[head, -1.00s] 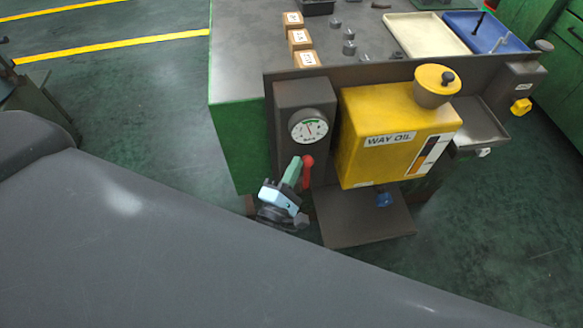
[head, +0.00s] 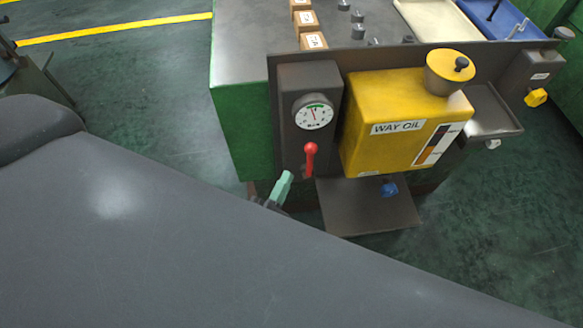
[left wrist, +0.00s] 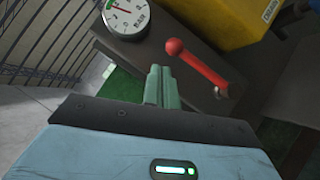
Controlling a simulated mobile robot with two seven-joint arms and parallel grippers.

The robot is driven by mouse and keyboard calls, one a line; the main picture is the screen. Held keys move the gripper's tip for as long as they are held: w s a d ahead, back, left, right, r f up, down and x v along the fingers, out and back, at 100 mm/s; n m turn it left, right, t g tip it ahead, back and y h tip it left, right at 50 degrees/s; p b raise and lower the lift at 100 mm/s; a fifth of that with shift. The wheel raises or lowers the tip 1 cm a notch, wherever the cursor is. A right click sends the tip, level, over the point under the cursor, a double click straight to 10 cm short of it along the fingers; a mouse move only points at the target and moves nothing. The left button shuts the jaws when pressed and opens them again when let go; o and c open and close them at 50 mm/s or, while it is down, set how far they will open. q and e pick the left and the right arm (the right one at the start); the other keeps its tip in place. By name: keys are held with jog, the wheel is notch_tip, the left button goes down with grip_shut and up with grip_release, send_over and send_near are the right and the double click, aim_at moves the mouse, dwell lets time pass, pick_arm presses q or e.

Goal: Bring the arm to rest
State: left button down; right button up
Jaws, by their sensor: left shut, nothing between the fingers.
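My left gripper (head: 284,187) shows only its pale green fingers above my grey arm in the head view, low and left of the red-knobbed lever (head: 310,150). The rest of it is hidden behind the arm. In the left wrist view its fingers (left wrist: 161,86) lie together with nothing between them, left of the lever (left wrist: 197,65) and apart from it. The lever sits under a round pressure gauge (head: 313,112) on a dark panel. The gauge also shows in the left wrist view (left wrist: 125,14). My right gripper is in neither view.
A yellow way oil tank (head: 400,120) is mounted right of the gauge panel, with a dark shelf (head: 365,210) below it. Behind stands a bench with labelled boxes (head: 313,40), a cream tray (head: 430,25) and a blue tray (head: 500,20). Open green floor lies left (head: 140,95).

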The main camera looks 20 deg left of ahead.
pick_arm(q)
jog(key=shift+s, duration=0.2)
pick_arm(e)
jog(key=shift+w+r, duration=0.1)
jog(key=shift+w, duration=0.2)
